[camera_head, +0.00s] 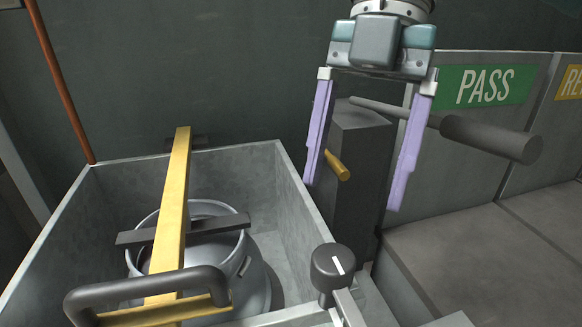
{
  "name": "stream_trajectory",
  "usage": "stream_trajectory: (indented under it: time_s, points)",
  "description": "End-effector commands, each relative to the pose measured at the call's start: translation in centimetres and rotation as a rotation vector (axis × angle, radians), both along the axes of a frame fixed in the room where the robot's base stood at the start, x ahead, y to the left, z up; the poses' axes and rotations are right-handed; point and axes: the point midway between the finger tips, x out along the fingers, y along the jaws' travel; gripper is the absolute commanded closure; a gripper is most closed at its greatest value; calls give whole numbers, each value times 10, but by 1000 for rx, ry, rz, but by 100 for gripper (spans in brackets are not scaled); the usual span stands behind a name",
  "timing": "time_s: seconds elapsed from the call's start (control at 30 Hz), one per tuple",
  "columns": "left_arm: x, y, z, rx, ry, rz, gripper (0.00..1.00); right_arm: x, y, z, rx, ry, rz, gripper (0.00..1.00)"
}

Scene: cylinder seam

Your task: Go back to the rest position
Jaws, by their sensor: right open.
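My right gripper (368,140) hangs down from the top, right of centre. Its two purple fingers are spread wide and nothing is between them that they touch. Behind the fingers stands a dark post (352,190) with a short brass peg (337,165) and a grey lever with a thick cylindrical handle (490,138). My left gripper is not in view.
A grey open box (240,170) at the left holds a metal cylinder (258,285) under a yellow bar (173,215) with a dark handle (145,285). A black knob (333,268) stands at its right corner. A bay marked PASS (485,87) lies right.

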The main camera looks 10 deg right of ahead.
Motion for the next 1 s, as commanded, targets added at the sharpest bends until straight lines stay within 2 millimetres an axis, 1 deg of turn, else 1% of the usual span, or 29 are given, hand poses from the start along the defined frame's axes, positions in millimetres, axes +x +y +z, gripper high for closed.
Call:
stream_trajectory:
  time_s: [0.1, 0.4, 0.47, 0.57, 0.67, 0.7, 0.77, 0.8, 0.87, 0.9, 0.97, 1.0]
  points:
    - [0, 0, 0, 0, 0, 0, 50, 1, -1, 5, 1, 0, 1, 16]
    - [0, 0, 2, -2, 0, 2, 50, 1, 0, 5, -1, 2, -1, 16]
    - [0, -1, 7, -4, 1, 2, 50, -3, 2, 4, -7, 6, -15, 16]
    - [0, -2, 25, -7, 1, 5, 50, -15, 13, -3, -32, 17, -78, 16]
    - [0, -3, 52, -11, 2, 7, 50, -36, 31, -13, -63, 23, -212, 16]
    - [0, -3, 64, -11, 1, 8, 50, -45, 38, -16, -71, 23, -288, 16]
    - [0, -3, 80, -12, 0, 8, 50, -59, 48, -18, -76, 23, -418, 16]
    - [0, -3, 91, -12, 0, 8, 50, -69, 53, -18, -77, 24, -515, 16]
    - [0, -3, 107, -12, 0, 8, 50, -82, 58, -14, -76, 29, -670, 16]
    - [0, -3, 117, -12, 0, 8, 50, -90, 59, -11, -73, 33, -782, 16]
    - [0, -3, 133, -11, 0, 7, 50, -103, 58, -3, -69, 42, -959, 16]
    - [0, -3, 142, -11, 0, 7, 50, -110, 55, 3, -70, 49, -1083, 16]
